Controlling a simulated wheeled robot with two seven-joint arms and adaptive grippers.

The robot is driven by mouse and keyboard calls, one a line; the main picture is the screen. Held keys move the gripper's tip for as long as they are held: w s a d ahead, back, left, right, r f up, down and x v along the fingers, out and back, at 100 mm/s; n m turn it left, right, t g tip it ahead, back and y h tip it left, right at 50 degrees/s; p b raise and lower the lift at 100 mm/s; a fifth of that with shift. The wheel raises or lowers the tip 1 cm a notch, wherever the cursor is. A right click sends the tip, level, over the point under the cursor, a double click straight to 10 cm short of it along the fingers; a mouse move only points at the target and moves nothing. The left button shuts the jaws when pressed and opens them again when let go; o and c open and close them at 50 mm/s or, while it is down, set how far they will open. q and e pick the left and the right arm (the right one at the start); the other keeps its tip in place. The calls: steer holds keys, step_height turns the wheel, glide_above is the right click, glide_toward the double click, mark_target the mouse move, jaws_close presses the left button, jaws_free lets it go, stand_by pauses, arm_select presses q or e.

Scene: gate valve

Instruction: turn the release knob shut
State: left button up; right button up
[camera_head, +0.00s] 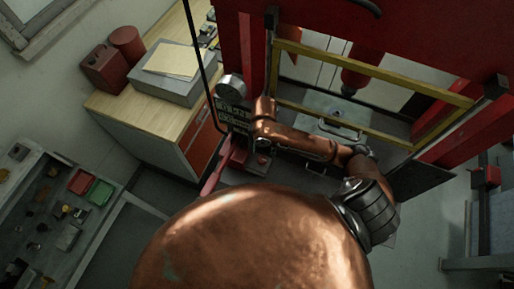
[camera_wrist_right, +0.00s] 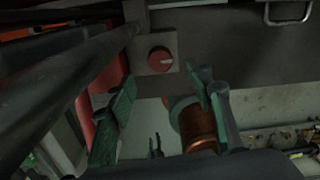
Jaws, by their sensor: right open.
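The release knob (camera_wrist_right: 160,60) is a round red knob with a pale pointer mark, on a square grey plate on a dark metal panel in the right wrist view. My right gripper (camera_wrist_right: 163,80) is open. Its two green fingers stand to the lower left and lower right of the knob, with the knob just above the gap between them. Nothing is held, and I cannot tell how far the fingertips are from the knob. In the head view my copper right arm reaches to the press, and its jaws are hard to make out. My left gripper is not in view.
A red press frame (camera_head: 245,60) with a yellow guard (camera_head: 375,72) stands around the work area. A red lever (camera_head: 217,172) sticks out beside my right arm. A round gauge (camera_head: 230,86) is close to my wrist. A wooden bench (camera_head: 118,104) stands to the left.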

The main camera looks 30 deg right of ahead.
mark_target(262, 159)
steer(key=shift+f+b, duration=0.35)
steer(key=shift+f, duration=3.45)
steer(key=shift+c, duration=0.2)
steer(key=c, duration=1.1)
